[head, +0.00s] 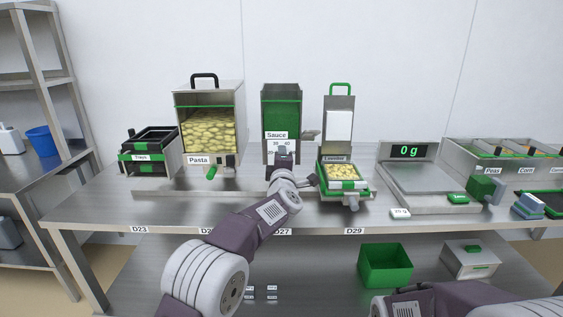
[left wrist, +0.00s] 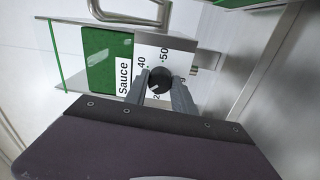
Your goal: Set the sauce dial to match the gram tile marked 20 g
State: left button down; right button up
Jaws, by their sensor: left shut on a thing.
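The sauce dispenser (head: 281,105) is a tall green-fronted box labelled "Sauce" on the counter. Its black dial (left wrist: 160,78) shows in the left wrist view, on a white scale plate with 40 and 50 readable. A number starting with 2 is partly hidden near my finger. A pale mark on the dial points toward that side. My left gripper (left wrist: 158,88) is shut on the dial, one finger on each side. It hides the dial in the head view (head: 283,152). A small white gram tile (head: 400,213) lies before the scale; its number is too small to read surely.
A pasta bin (head: 208,85) and black tray stack (head: 150,140) stand left. A loader (head: 346,160) with a filled tray stands close right of the dispenser. A scale (head: 428,178) reads 0 g. Small tiles and a green bin (head: 385,252) sit on the lower shelf.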

pick_arm(q)
jog(key=shift+f+n+b, duration=0.1)
jog(key=shift+n+b, duration=1.45)
jog(key=shift+n, duration=3.35)
jog(key=c, duration=1.1)
grip_release()
jog(key=shift+o, duration=0.2)
jog(key=shift+s, duration=0.1)
